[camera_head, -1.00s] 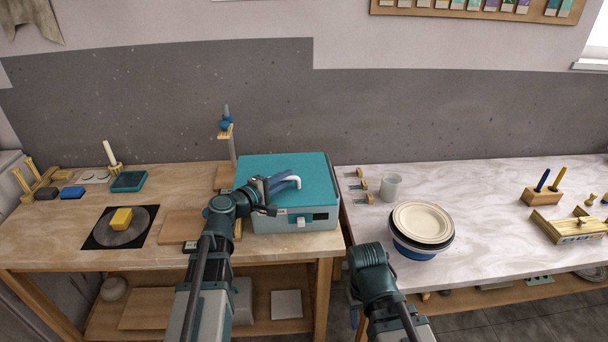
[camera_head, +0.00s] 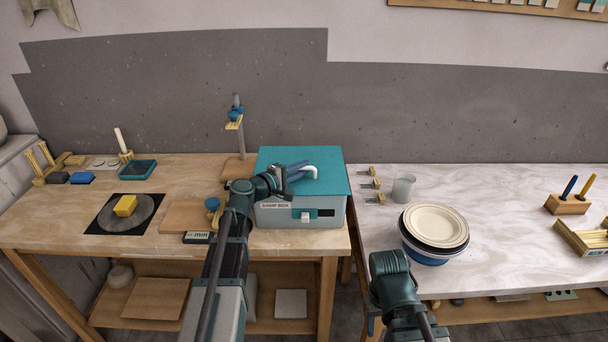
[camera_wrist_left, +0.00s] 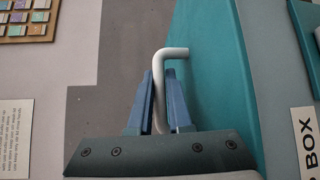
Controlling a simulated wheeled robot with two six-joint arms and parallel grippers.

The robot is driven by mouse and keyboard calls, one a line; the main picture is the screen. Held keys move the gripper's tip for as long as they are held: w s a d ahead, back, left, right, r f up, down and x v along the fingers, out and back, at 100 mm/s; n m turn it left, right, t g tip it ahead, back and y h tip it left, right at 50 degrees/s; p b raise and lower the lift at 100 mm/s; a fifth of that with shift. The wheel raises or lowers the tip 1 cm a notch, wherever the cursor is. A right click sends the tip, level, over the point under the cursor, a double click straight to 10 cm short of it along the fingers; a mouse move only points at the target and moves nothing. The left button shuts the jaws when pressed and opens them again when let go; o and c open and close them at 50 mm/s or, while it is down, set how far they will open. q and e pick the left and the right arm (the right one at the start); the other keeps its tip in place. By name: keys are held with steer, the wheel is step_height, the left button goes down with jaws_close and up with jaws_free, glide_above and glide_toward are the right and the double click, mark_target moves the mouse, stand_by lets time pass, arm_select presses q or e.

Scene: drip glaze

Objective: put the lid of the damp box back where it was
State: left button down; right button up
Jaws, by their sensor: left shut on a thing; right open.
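The damp box (camera_head: 280,216) is a grey box with a front label and latch, at the right end of the wooden table. Its teal lid (camera_head: 330,178) lies over the box top, and I see no clear gap. The lid also shows in the left wrist view (camera_wrist_left: 205,95). My left gripper (camera_head: 298,172) is shut on the bent white handle (camera_wrist_left: 172,53) above the lid; its blue fingers (camera_wrist_left: 160,95) flank the handle. My right arm's wrist shows low in the head view, but its fingers are hidden.
A blue-topped stand (camera_head: 237,120) rises behind the box's left side. A yellow block (camera_head: 125,205) sits on a grey disc at left.

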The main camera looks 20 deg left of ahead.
arm_select(q)
steer(key=shift+a+r, duration=0.1)
steer(key=c, duration=0.8)
jaws_free()
steer(key=shift+c, duration=0.2)
steer(key=shift+s, duration=0.25)
steer(key=p+v, duration=0.1)
steer(key=v, duration=1)
steer(key=shift+s+a+p, duration=0.2)
steer(key=shift+s+p, duration=0.05)
steer(key=shift+p, duration=0.1)
